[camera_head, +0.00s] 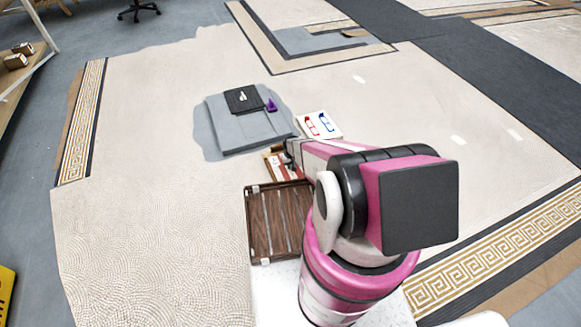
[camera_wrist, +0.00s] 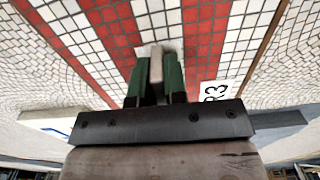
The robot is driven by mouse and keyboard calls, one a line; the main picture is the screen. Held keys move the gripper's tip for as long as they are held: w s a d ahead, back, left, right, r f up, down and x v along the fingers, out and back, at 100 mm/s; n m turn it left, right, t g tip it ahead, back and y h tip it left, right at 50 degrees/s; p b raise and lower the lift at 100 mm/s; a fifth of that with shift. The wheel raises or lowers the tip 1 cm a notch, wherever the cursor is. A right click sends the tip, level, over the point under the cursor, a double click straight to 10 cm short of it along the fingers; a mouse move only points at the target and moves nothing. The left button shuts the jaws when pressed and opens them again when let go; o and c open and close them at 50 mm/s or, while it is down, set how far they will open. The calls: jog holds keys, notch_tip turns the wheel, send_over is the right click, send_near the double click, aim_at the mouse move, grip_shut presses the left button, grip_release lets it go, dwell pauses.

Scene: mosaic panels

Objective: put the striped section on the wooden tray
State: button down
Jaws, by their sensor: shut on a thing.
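The striped section (camera_head: 279,167) is a panel of red and white tile bands. It shows just beyond the wooden tray in the head view, partly behind my arm. In the wrist view the striped section (camera_wrist: 205,45) fills the upper middle, with an "R3" label at its right. My gripper (camera_wrist: 154,75) has green fingers shut on a pale upright grip on the section. The gripper (camera_head: 290,150) is mostly hidden by my arm in the head view. The wooden tray (camera_head: 260,229) is brown and slatted, with pale corner pieces; my arm covers its right side. I cannot tell whether the section is raised.
A grey slab (camera_head: 224,125) with a black square (camera_head: 243,99) and a purple object (camera_head: 271,105) lies beyond the tray. A white board (camera_head: 318,125) with red and blue shapes lies beside it. Patterned mosaic floor (camera_head: 150,200) is clear to the left.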

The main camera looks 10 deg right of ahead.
jog(key=shift+f, duration=0.35)
jog(key=shift+f, duration=0.15)
jog(key=c, duration=1.2)
grip_release()
jog(key=shift+o, duration=0.2)
notch_tip(320, 180, up, 12)
jog(key=shift+s+r, duration=0.15)
jog(key=shift+r, duration=0.1)
jog(key=s+r, duration=0.7)
jog(key=r, duration=0.5)
jog(key=s+r+m, duration=0.1)
jog(key=s+r, duration=0.6)
jog(key=r, duration=0.6)
jog(key=s+r+m, duration=0.1)
jog(key=s+r, duration=0.7)
jog(key=r, duration=0.5)
jog(key=shift+r, duration=0.2)
